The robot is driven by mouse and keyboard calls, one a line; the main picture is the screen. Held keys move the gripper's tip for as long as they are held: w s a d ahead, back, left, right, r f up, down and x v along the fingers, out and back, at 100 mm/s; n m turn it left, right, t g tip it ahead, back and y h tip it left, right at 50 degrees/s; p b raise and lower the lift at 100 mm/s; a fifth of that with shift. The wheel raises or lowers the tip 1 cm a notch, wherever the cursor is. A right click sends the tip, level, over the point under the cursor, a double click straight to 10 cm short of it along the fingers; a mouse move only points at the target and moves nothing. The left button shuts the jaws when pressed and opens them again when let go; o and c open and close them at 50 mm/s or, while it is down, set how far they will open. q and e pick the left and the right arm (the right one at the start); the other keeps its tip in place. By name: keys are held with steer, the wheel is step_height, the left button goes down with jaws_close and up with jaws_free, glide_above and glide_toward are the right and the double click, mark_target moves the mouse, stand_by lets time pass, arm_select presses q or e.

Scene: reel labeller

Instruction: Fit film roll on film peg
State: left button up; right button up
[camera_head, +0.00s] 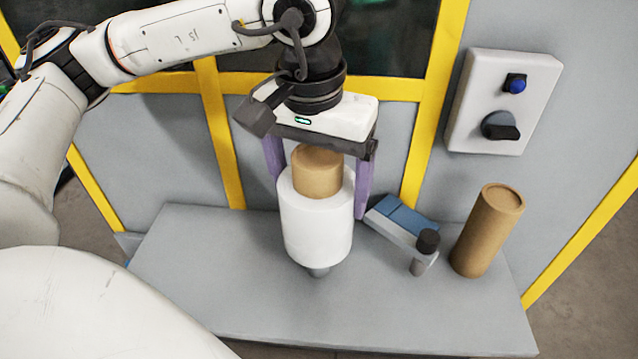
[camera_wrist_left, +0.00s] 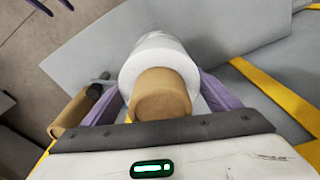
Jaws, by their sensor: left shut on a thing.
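The film roll (camera_head: 316,230) is a white cylinder with a brown core (camera_head: 317,172) standing out of its top. It is roughly upright over the grey shelf. My left gripper (camera_head: 318,195) comes down from above and is shut on the roll, with a purple finger on each side.
The grey shelf (camera_head: 220,300) is bare at left and front. Right of the roll lies a blue and grey device (camera_head: 395,222) with a black knob (camera_head: 428,241). A brown tube (camera_head: 487,230) stands further right. A control box (camera_head: 503,100) and yellow-framed panels are behind.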

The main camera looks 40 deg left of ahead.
arm_select(q)
steer(key=shift+f+b, duration=1.5)
steer(key=shift+f, duration=0.05)
steer(key=shift+f+b, duration=2.05)
steer(key=shift+f, duration=0.05)
arm_select(e)
steer(key=shift+a+f, duration=0.15)
steer(key=shift+f, duration=1.15)
steer(key=shift+a+f, duration=0.15)
steer(key=shift+f, duration=1.15)
arm_select(q)
steer(key=o, duration=1.7)
steer(key=shift+c, duration=0.2)
arm_select(e)
steer(key=shift+w, duration=0.1)
steer(key=shift+r, duration=0.1)
